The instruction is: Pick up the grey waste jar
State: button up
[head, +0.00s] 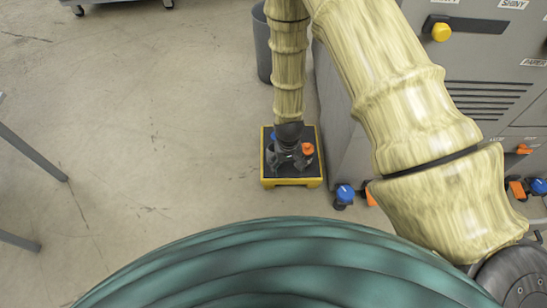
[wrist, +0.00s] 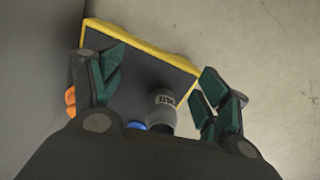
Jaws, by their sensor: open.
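The grey waste jar (wrist: 162,108) shows in the wrist view, with a pale label band carrying dark letters. It stands on a dark tray with a yellow rim (wrist: 140,37), which is on the floor in the head view (head: 291,183). My gripper (wrist: 163,74) is open above the tray, with one green-padded finger to each side of the jar. Neither finger visibly touches it. In the head view my gripper (head: 289,155) points down over the tray and I cannot make out the jar there.
An orange-capped item (head: 307,148) and a blue-topped item (head: 273,136) are on the tray close to my gripper. A grey machine (head: 347,125) stands just right of the tray. A grey bin (head: 262,45) is behind.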

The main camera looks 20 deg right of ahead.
notch_tip(320, 180, up, 5)
jog(key=b, duration=0.1)
send_over(272, 144)
jog(key=s, duration=0.2)
jog(key=f+b, duration=0.1)
jog(key=f, duration=0.2)
jog(key=f+b, duration=0.1)
jog(key=f, duration=0.1)
jog(key=shift+w+a+f+b, duration=0.1)
jog(key=shift+a+f+b, duration=0.1)
jog(key=shift+a+b, duration=0.15)
jog(key=shift+d+f+b, duration=0.2)
jog(key=shift+f+b, duration=0.7)
jog(key=shift+f, duration=0.4)
jog(key=shift+d+f+b, duration=0.15)
jog(key=shift+f+b, duration=0.75)
jog(key=shift+f, duration=0.4)
jog(key=shift+r, duration=0.1)
jog(key=c, duration=1.2)
